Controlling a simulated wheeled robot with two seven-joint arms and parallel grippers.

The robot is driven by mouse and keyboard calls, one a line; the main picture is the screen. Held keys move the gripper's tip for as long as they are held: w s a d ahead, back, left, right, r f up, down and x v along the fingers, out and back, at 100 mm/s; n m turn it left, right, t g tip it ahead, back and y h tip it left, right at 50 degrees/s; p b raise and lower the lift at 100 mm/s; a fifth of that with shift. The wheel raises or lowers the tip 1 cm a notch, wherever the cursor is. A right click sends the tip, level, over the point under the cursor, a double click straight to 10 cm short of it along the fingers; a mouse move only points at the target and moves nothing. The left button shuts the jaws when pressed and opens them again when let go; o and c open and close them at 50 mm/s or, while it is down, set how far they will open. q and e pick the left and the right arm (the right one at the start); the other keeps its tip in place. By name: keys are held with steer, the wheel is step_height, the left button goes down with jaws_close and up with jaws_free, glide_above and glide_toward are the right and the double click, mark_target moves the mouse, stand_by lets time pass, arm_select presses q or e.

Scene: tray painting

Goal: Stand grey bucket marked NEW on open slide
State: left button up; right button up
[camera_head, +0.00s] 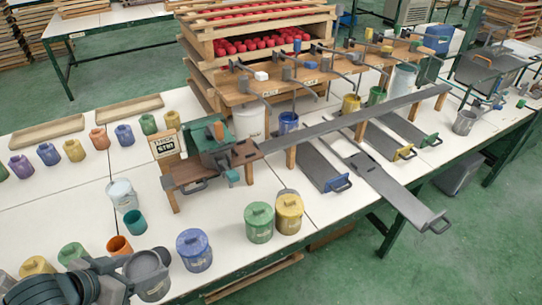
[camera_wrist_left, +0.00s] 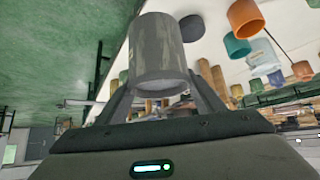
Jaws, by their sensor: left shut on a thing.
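A grey bucket (camera_head: 151,283) is held by my left gripper (camera_head: 128,278) at the lower left of the head view, by the table's front edge. In the left wrist view the grey bucket (camera_wrist_left: 160,50) fills the space between the fingers of my left gripper (camera_wrist_left: 155,95). No NEW mark can be read on it. One grey slide (camera_head: 395,190) is pulled out past the front edge of the table, far to the right of the bucket, and is empty. My right gripper is not in view.
Blue (camera_head: 194,250), green (camera_head: 259,222) and yellow (camera_head: 289,212) lidded pots stand between the bucket and the open slide. An orange cup (camera_head: 119,246) and a teal cup (camera_head: 135,222) are close to the gripper. A wooden stand with a sign (camera_head: 165,144) is behind. Other slides (camera_head: 320,168) sit further in.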

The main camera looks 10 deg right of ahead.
arm_select(q)
steer(key=w+a+r+n+t+y, duration=0.2)
steer(key=w+a+n+y, duration=0.3)
steer(key=a, duration=0.6)
steer(key=d+f+n+b, duration=0.1)
steer(key=d+f+n, duration=0.1)
steer(key=d, duration=0.9)
steer(key=shift+w+d+b, duration=0.2)
steer(key=shift+w+b, duration=0.2)
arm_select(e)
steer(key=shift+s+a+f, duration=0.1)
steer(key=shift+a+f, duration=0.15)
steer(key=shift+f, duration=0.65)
arm_select(q)
steer(key=shift+f, duration=0.1)
